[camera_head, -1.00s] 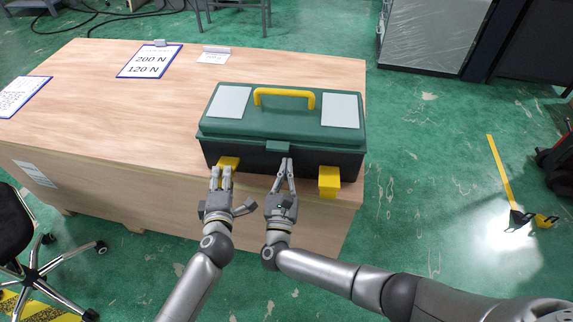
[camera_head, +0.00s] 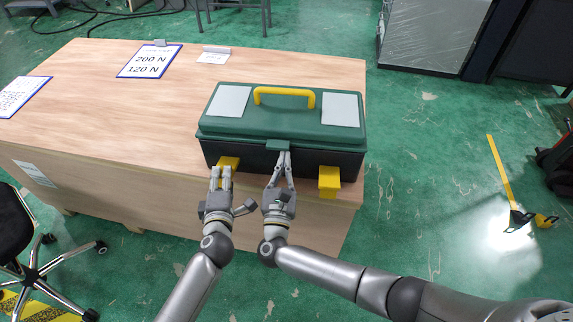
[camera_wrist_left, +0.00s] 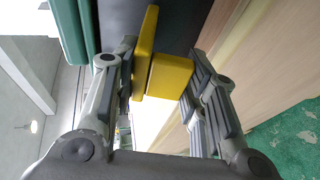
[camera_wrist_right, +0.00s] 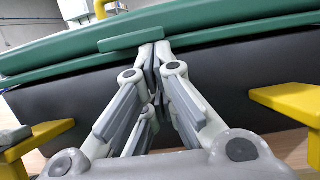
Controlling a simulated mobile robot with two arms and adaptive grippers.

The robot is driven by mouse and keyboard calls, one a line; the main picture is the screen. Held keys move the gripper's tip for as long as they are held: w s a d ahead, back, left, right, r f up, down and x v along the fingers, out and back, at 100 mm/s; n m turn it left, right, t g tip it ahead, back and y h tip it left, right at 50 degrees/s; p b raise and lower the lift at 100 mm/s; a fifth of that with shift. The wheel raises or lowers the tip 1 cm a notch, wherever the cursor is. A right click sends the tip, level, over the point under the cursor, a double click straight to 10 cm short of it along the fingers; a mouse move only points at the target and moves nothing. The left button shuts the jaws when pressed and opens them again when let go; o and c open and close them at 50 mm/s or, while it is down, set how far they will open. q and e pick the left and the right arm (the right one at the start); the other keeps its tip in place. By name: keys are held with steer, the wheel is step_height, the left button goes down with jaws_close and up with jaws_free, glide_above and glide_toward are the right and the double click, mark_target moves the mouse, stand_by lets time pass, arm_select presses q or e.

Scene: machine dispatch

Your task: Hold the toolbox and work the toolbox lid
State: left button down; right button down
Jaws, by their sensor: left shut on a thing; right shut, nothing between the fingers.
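The toolbox (camera_head: 250,158) stands upright at the table's front right corner, black below with a green lid (camera_head: 285,108) that is down. The lid has a yellow handle (camera_head: 284,92) and a green front tab (camera_head: 277,145). My left gripper (camera_head: 221,174) is shut on the left yellow block (camera_wrist_left: 170,76) at the box's front. My right gripper (camera_head: 282,156) is shut and empty, its fingertips at the underside of the tab; the tab also shows in the right wrist view (camera_wrist_right: 135,39). Whether they touch it I cannot tell. A right yellow block (camera_head: 329,181) is free.
The wooden table (camera_head: 130,115) has free room left of the toolbox. Signs (camera_head: 149,62) lie at its back and left. A black chair (camera_head: 14,225) stands at front left. Green floor (camera_head: 430,180) is open to the right.

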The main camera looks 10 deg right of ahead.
steer(key=w+r, duration=0.2)
steer(key=r, duration=0.6)
steer(key=w+d+r, duration=0.1)
steer(key=w+r, duration=0.1)
steer(key=r, duration=0.6)
steer(key=shift+d, duration=0.3)
steer(key=shift+w, duration=0.1)
steer(key=shift+f, duration=0.1)
